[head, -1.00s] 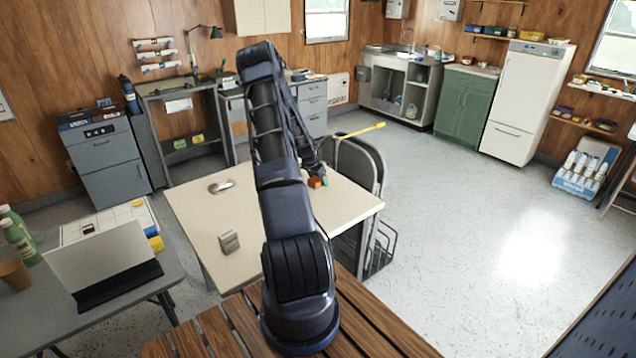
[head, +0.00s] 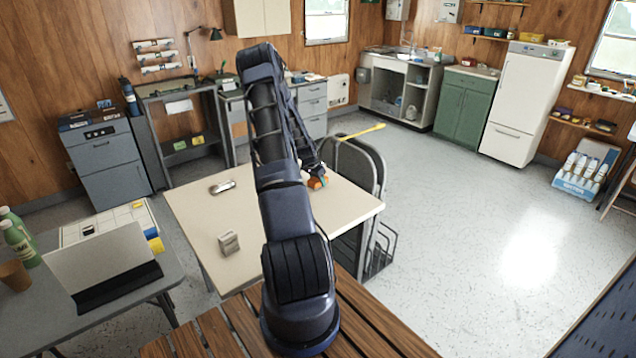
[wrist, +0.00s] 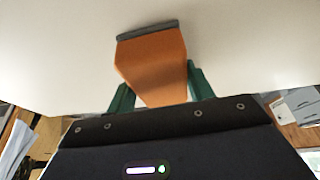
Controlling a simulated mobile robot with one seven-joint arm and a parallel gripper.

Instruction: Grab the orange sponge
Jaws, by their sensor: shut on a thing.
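The orange sponge (wrist: 153,68) is a block with a dark grey layer at its far end. In the wrist view it sits between the two green fingers of my gripper (wrist: 155,90), which is shut on it. In the head view the sponge (head: 317,183) shows small and orange at the end of my arm, at the right part of the cream table (head: 200,235). My gripper (head: 320,179) is partly hidden there by my arm. I cannot tell whether the sponge still touches the tabletop.
A metal oval object (head: 222,186) and a small beige box (head: 229,242) lie on the table. Folded grey chairs (head: 362,165) stand at its right edge, with a yellow stick (head: 360,131) above them.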

